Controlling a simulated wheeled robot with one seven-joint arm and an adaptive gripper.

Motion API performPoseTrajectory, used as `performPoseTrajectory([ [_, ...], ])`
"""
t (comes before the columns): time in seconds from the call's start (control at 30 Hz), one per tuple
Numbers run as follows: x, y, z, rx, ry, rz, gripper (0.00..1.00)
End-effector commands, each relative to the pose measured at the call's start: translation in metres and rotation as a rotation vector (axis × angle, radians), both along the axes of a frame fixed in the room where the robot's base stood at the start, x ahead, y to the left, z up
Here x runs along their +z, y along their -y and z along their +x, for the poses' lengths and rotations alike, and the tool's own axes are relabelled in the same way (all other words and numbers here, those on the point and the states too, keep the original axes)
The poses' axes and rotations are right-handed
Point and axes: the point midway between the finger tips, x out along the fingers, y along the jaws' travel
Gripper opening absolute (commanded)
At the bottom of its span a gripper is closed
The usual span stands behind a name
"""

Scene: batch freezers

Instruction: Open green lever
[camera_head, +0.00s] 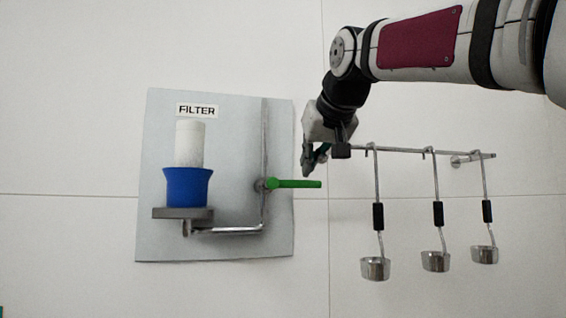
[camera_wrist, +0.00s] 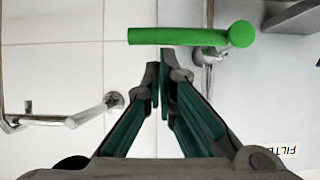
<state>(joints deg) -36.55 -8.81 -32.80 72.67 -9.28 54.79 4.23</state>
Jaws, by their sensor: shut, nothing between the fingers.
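The green lever (camera_head: 295,184) sticks out horizontally to the right from a valve on a vertical metal pipe in the head view. It also shows in the wrist view (camera_wrist: 180,36), lying across the top, just beyond my fingertips. My gripper (camera_head: 312,166) is a little above the lever's free end in the head view. In the wrist view my gripper (camera_wrist: 160,70) has its fingertips close together with nothing between them. I cannot tell whether the fingertips touch the lever.
A grey panel (camera_head: 220,245) carries the pipe, a blue cup (camera_head: 187,187) with a white filter (camera_head: 190,144), and a "FILTER" label (camera_head: 197,110). To the right, a wall rail (camera_head: 400,149) holds three hanging ladles (camera_head: 436,262), close to my gripper. The wall below the lever is clear.

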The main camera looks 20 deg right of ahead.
Motion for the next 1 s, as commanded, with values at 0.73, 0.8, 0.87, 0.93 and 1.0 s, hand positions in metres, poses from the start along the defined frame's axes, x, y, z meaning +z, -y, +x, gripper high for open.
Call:
performPoseTrajectory([
  [0.73,-0.0076,0.0034,0.0010,-0.001,0.003,0.052,0.00],
  [0.8,-0.0079,0.0033,0.0008,-0.001,0.003,0.061,0.00],
  [0.87,-0.0086,0.0035,0.0008,-0.001,0.003,0.069,0.00],
  [0.93,-0.0095,0.0039,0.0009,-0.001,0.004,0.079,0.00],
  [1.0,-0.0105,0.0045,0.0010,-0.001,0.004,0.090,0.00],
])
